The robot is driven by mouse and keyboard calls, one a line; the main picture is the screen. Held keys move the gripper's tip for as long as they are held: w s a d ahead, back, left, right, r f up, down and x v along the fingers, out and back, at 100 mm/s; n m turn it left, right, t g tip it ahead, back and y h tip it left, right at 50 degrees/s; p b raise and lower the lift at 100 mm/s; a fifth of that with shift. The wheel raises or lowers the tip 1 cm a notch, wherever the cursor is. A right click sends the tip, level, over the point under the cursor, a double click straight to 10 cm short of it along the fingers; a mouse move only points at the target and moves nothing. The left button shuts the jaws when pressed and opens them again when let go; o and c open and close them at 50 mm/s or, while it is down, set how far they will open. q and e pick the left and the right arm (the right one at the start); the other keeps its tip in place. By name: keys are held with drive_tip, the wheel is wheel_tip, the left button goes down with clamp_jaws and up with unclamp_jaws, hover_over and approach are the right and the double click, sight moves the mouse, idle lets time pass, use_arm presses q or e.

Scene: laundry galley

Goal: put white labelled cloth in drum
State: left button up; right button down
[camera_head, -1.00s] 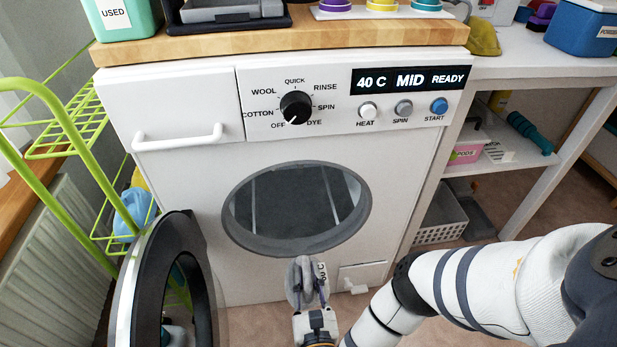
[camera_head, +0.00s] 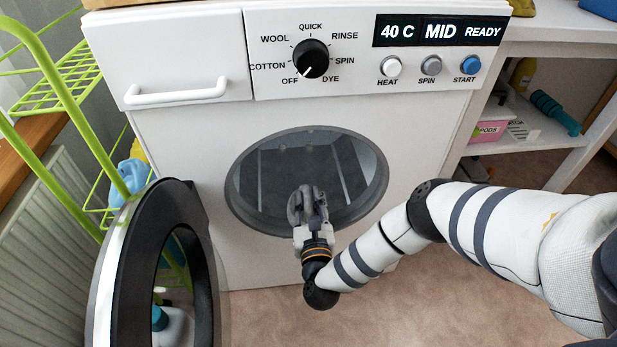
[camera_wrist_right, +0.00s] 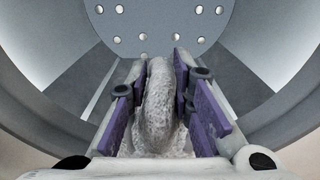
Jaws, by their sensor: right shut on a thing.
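The washer drum (camera_head: 275,170) is open at the front, seen through its round grey rim. My right gripper (camera_head: 308,198) is at the lower part of the drum opening, pointing in. It is shut on a bunched, pale grey-white cloth (camera_wrist_right: 158,105), which shows between its purple pads in the right wrist view. No label on the cloth can be made out now. The drum's back wall with round holes (camera_wrist_right: 160,22) lies ahead of the cloth in the right wrist view. My left gripper is not in view.
The round washer door (camera_head: 150,270) hangs open at the left, close to a green wire rack (camera_head: 70,110). The control panel (camera_head: 370,55) with its dial and buttons is above the drum. Floor (camera_head: 400,305) is clear in front. White shelves (camera_head: 540,140) stand at the right.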

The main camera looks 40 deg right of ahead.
drive_tip(key=w+d+f+b, duration=0.1)
drive_tip(key=w+d+b, duration=0.1)
drive_tip(key=w, duration=0.1)
drive_tip(key=w+d+f+b, duration=0.1)
drive_tip(key=w+d+b, duration=0.1)
drive_tip(key=w+b, duration=0.1)
drive_tip(key=w+d+f+b, duration=0.1)
drive_tip(key=w+d+b, duration=0.1)
drive_tip(key=w, duration=0.1)
drive_tip(key=shift+w, duration=0.35)
drive_tip(key=shift+f+b, duration=0.45)
drive_tip(key=shift+f, duration=0.3)
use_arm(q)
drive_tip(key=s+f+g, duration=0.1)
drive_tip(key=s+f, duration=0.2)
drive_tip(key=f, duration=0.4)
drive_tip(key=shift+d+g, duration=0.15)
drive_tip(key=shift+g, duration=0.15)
use_arm(e)
drive_tip(key=c, duration=0.8)
unclamp_jaws()
drive_tip(key=shift+s, duration=0.1)
drive_tip(key=shift+o, duration=0.2)
drive_tip(key=shift+a, duration=0.1)
